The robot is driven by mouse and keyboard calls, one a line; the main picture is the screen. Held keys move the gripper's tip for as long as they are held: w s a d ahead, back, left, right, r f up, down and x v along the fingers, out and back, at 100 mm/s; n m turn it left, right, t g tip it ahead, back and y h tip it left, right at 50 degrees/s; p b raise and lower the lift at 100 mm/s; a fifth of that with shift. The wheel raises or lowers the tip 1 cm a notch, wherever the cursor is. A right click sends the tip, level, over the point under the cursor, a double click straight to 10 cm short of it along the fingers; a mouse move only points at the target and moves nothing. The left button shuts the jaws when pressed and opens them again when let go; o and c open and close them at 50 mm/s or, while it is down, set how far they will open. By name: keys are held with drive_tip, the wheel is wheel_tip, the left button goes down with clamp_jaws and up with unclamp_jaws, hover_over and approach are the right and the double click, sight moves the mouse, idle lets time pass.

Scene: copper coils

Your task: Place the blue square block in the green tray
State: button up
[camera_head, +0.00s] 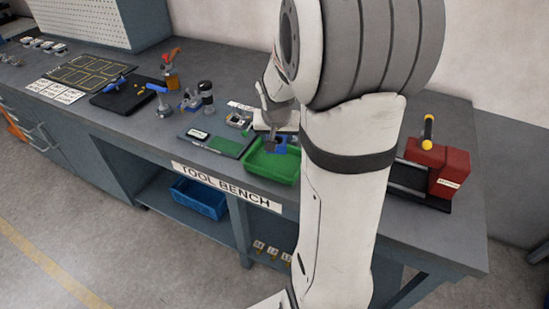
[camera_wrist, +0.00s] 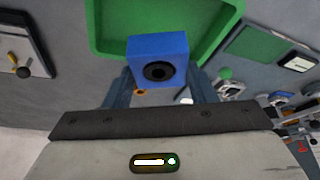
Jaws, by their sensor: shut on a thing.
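The blue square block (camera_wrist: 157,58) has a round dark hole in its face and sits between my gripper's fingers (camera_wrist: 155,84) in the wrist view. My gripper is shut on it. In the head view my gripper (camera_head: 272,143) is over the green tray, with the blue block (camera_head: 281,146) at its tip. The green tray (camera_head: 271,174) stands near the front edge of the bench, and its rim (camera_wrist: 99,45) shows behind the block in the wrist view. I cannot tell whether the block touches the tray floor. My arm hides part of the tray's right side.
A dark board with a green panel (camera_head: 222,146) lies left of the tray. A red box (camera_head: 452,172) stands right of my arm. A blue bin (camera_head: 199,198) is on the lower shelf.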

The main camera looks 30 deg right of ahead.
drive_tip(key=shift+a+f+b, duration=0.15)
drive_tip(key=shift+f+b, duration=0.2)
drive_tip(key=shift+f, duration=2.75)
drive_tip(key=shift+f, duration=0.1)
drive_tip(key=o, duration=1.1)
drive_tip(key=shift+o, duration=0.2)
drive_tip(key=shift+s+a+r, duration=0.1)
drive_tip(key=shift+r, duration=0.45)
drive_tip(key=v, duration=1.1)
drive_tip(key=s+a+r+n+g+y, duration=0.1)
drive_tip(key=s+a+n, duration=0.5)
drive_tip(key=s+a, duration=0.6)
drive_tip(key=s+y, duration=0.1)
drive_tip(key=s, duration=0.2)
drive_tip(key=shift+s+r+p, duration=0.15)
drive_tip(key=shift+r+p, duration=0.15)
drive_tip(key=shift+r, duration=0.1)
